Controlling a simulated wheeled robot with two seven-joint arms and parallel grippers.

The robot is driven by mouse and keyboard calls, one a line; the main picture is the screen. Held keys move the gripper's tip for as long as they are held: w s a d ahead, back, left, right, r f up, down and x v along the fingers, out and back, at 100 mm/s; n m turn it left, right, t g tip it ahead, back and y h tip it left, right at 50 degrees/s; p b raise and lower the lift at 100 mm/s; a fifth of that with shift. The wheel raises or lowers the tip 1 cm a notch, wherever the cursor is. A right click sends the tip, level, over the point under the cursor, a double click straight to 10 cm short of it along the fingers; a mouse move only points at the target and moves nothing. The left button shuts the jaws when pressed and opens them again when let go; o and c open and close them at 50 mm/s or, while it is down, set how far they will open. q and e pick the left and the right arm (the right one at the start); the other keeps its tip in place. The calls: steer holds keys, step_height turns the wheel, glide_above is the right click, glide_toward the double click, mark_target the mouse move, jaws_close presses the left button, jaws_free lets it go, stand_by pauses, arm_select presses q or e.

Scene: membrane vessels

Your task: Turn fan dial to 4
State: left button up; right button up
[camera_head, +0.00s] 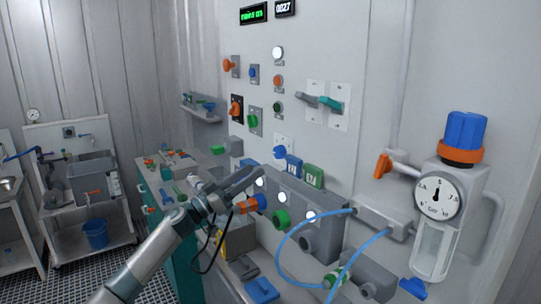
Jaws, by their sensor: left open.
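The upright grey panel carries several dials and switches, and I cannot read which one is the fan dial. An orange knob (236,108) sits on a black plate, and a green knob (254,120) is to its right. Above them are an orange handle (229,65), a blue knob (253,72) and a round orange button (278,81). A white-plated control (284,143) is lower right. My left gripper (254,181) is open and empty, below these knobs and in front of the grey box on the panel; it appears to touch no knob. My right gripper is out of view.
A grey box with lit windows (325,243) and a green knob (281,220) stands close right of my gripper. A gauge (439,198) with a blue cap (465,129) and blue hoses (365,247) are at right. A teal cabinet (153,199) and a cart with a sink (95,169) stand left.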

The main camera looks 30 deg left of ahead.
mark_target(276, 155)
arm_select(q)
steer(key=p+x, duration=0.2)
steer(key=x, duration=0.5)
steer(key=shift+w+d+r, duration=0.1)
steer(key=shift+w+r, duration=0.05)
steer(key=shift+w, duration=0.05)
steer(key=shift+w+d+r+p, duration=0.1)
steer(key=shift+w+d+p, duration=0.2)
steer(key=shift+w, duration=0.2)
steer(key=c, duration=1)
steer(key=shift+c, duration=0.2)
steer(key=shift+a+m, duration=0.1)
steer(key=shift+m, duration=0.2)
